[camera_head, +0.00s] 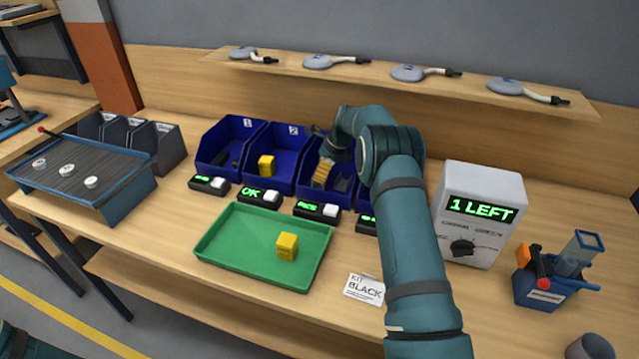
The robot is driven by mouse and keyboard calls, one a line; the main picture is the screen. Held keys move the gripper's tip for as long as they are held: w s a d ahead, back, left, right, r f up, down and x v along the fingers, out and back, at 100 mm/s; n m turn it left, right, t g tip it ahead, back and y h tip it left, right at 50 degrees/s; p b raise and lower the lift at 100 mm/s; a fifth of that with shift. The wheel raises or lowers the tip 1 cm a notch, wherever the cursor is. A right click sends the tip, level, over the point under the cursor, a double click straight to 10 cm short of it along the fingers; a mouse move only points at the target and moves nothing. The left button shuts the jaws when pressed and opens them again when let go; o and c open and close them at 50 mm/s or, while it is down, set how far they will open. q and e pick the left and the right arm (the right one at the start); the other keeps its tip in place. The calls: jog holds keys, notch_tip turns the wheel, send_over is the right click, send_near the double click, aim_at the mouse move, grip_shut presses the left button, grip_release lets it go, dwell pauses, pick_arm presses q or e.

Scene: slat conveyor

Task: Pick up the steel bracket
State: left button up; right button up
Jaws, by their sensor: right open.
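I cannot clearly make out a steel bracket. A small grey piece (342,184) lies in the third blue bin (312,189), too small to identify. My right arm reaches in from the lower right and bends down over that bin. My right gripper (322,150) is open at the bin's upper part, partly hidden by its own wrist. A yellow-tan ribbed piece (322,173) shows just below it; I cannot tell whether they touch. My left gripper is not in view.
A green tray (225,246) holds a yellow block (287,246). A bin with a yellow block (266,166) stands left of the third bin. A box reading "1 LEFT" (479,215) and a blue tool holder (545,294) stand right of my arm.

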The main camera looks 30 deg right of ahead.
jog(key=x, duration=0.4)
jog(key=shift+w+a+f, duration=0.25)
jog(key=shift+c, duration=0.3)
jog(key=c, duration=1)
jog(key=shift+r, duration=0.2)
